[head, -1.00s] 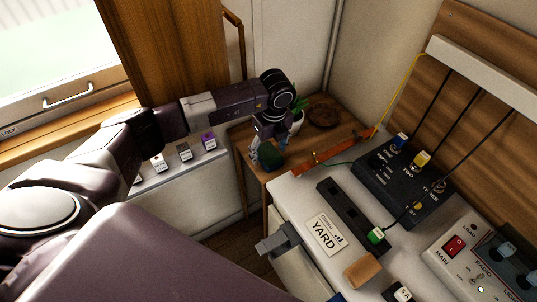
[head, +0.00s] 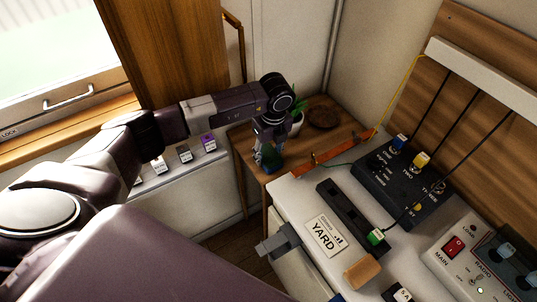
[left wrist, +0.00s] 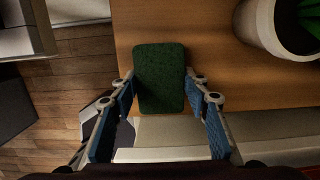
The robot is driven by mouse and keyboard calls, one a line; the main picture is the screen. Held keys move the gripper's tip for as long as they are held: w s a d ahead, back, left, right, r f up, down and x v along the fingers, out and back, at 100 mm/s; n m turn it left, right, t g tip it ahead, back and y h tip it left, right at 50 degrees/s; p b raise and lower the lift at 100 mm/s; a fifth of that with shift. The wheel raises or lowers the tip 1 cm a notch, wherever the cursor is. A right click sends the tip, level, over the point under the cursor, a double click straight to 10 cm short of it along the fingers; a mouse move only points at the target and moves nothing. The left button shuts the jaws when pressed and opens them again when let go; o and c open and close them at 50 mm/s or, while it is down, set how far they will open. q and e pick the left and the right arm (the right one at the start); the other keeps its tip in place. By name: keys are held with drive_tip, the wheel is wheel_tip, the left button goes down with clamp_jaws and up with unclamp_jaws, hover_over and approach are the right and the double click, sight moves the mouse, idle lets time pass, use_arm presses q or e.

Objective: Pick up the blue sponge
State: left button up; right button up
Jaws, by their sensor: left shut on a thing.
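A sponge with a dark green top (left wrist: 160,78) lies between the fingers of my left gripper (left wrist: 160,84) in the left wrist view. The fingers have blue pads, and their tips press on the sponge's two sides. In the head view my left gripper (head: 263,157) points down at the small wooden table, with the sponge (head: 273,154) partly hidden at its fingers. A bluish tint shows on the sponge there. I cannot tell whether it is clear of the tabletop.
The wooden table (head: 340,136) holds a potted plant (head: 297,120) and a dark round dish (head: 322,117). A white desk with a YARD sign (head: 325,235) and a black switch box (head: 400,185) stands close on the right. Small labelled blocks (head: 184,154) line the left ledge.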

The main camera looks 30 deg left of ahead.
sight(270, 157)
use_arm(q)
drive_tip(key=shift+s+d+r+p, duration=0.15)
drive_tip(key=shift+d+r+p, duration=0.15)
drive_tip(key=shift+r+p, duration=0.2)
wheel_tip(270, 157, up, 11)
drive_tip(key=p, duration=0.8)
drive_tip(key=s+d, duration=0.3)
drive_tip(key=d, duration=0.2)
drive_tip(key=s+d+p, duration=0.1)
drive_tip(key=s+d, duration=0.2)
drive_tip(key=d, duration=0.2)
drive_tip(key=s+d+p, duration=0.1)
drive_tip(key=s+d, duration=0.2)
drive_tip(key=d, duration=0.2)
drive_tip(key=shift+s+d+f, duration=0.15)
drive_tip(key=shift+d+f, duration=0.15)
drive_tip(key=shift+d, duration=0.1)
drive_tip(key=shift+s+d, duration=0.25)
drive_tip(key=shift+d, duration=0.15)
drive_tip(key=shift+o, duration=0.8)
drive_tip(key=c, duration=0.5)
drive_tip(key=shift+o, duration=0.2)
drive_tip(key=shift+r, duration=0.1)
